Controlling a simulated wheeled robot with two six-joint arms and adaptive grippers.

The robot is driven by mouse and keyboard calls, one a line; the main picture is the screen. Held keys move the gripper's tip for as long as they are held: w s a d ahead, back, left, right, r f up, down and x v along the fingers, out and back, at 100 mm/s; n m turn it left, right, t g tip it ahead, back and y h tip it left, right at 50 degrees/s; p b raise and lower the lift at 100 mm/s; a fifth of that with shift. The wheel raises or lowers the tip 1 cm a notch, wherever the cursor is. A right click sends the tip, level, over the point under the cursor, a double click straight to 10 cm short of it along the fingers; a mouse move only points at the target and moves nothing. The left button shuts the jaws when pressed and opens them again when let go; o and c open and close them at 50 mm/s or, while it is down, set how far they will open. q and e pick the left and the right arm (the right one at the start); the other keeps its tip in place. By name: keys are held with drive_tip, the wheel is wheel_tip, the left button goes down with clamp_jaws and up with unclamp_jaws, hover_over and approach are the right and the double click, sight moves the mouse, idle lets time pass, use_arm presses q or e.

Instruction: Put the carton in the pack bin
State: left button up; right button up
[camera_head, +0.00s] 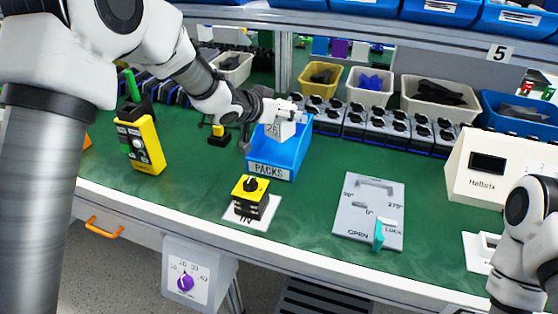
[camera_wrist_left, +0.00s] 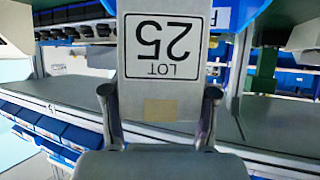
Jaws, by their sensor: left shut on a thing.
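The carton is a pale box with a "LOT 25" label; in the head view the carton (camera_head: 281,130) overlaps the back part of the blue pack bin (camera_head: 270,172), whose front reads "PACKS". I cannot tell whether the carton's lower end is inside the bin or above it. My left gripper (camera_head: 273,112) is shut on the carton. In the left wrist view the fingers of my left gripper (camera_wrist_left: 158,105) lie on both sides of the carton (camera_wrist_left: 165,85). My right arm shows at the lower right of the head view, its gripper out of frame.
A yellow and black rotary switch (camera_head: 250,197) stands in front of the bin. A grey panel with a teal handle (camera_head: 380,235) is to its right. A yellow device (camera_head: 147,145) stands left. A row of dark blocks (camera_head: 380,122) runs behind. Green bench is free between.

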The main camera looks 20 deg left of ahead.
use_arm(q)
drive_tip(key=f+b, duration=0.1)
drive_tip(key=f, duration=0.1)
drive_tip(key=f+b, duration=0.1)
drive_tip(key=f, duration=0.2)
drive_tip(key=f+b, duration=0.1)
drive_tip(key=f, duration=0.2)
drive_tip(key=shift+w+a, duration=0.2)
drive_tip(key=shift+a, duration=0.15)
drive_tip(key=shift+f, duration=0.45)
drive_tip(key=o, duration=1.1)
drive_tip(key=shift+c, duration=0.2)
drive_tip(key=v, duration=1.2)
